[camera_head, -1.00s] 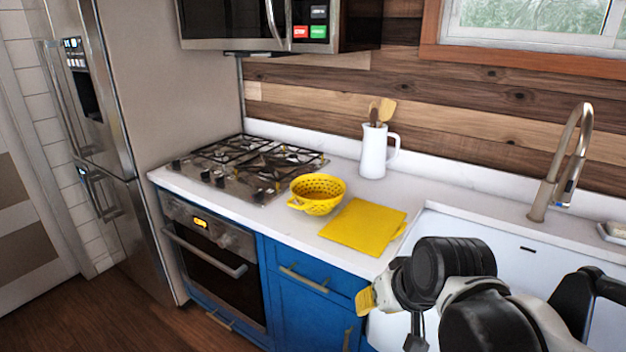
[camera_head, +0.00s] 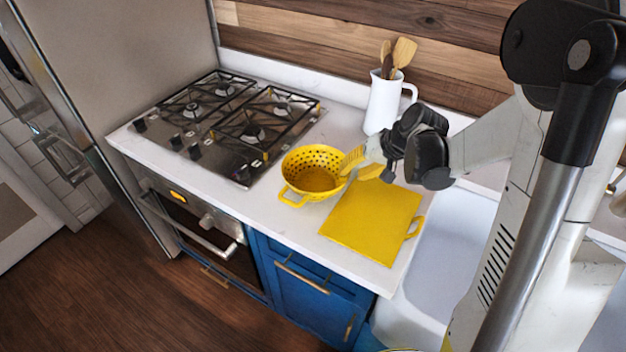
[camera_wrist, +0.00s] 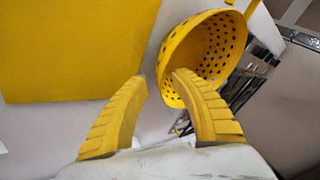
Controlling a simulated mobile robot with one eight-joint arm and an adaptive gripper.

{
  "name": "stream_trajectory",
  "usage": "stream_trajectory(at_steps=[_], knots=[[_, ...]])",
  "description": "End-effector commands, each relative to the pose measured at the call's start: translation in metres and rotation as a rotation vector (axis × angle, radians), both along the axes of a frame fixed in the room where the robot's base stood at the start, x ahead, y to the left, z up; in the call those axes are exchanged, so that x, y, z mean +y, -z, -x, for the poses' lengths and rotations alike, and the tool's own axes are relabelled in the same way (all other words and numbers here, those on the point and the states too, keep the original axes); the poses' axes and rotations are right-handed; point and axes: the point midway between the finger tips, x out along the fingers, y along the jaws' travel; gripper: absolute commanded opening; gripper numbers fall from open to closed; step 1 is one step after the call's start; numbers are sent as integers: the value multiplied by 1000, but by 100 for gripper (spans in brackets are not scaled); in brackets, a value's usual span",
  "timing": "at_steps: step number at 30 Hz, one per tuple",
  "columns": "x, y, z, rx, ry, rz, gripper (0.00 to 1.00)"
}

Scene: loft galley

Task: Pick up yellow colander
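The yellow colander (camera_head: 313,172) stands upright on the white counter between the stove and a yellow cutting board, one handle toward the counter's front edge. My gripper (camera_head: 350,161) is at the colander's right side, its yellow fingers pointing toward the rim. In the wrist view the colander (camera_wrist: 207,50) is just beyond the fingertips. The two fingers of my gripper (camera_wrist: 160,80) are spread apart there with nothing held between them. The right finger overlaps the colander's rim in the picture; I cannot tell whether it touches.
The yellow cutting board (camera_head: 368,222) lies flat below and right of my gripper. A white pitcher (camera_head: 385,103) with wooden utensils stands behind it. The gas stove (camera_head: 232,120) is left of the colander. The sink (camera_head: 450,250) is at right.

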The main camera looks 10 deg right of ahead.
Motion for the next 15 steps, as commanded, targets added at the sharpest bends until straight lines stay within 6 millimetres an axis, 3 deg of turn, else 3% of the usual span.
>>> stream_trajectory(at_steps=[7, 15], knots=[[6, 16, -9, -1, 0, 0, 30], [20, 49, -26, 0, 0, 0, 30]])
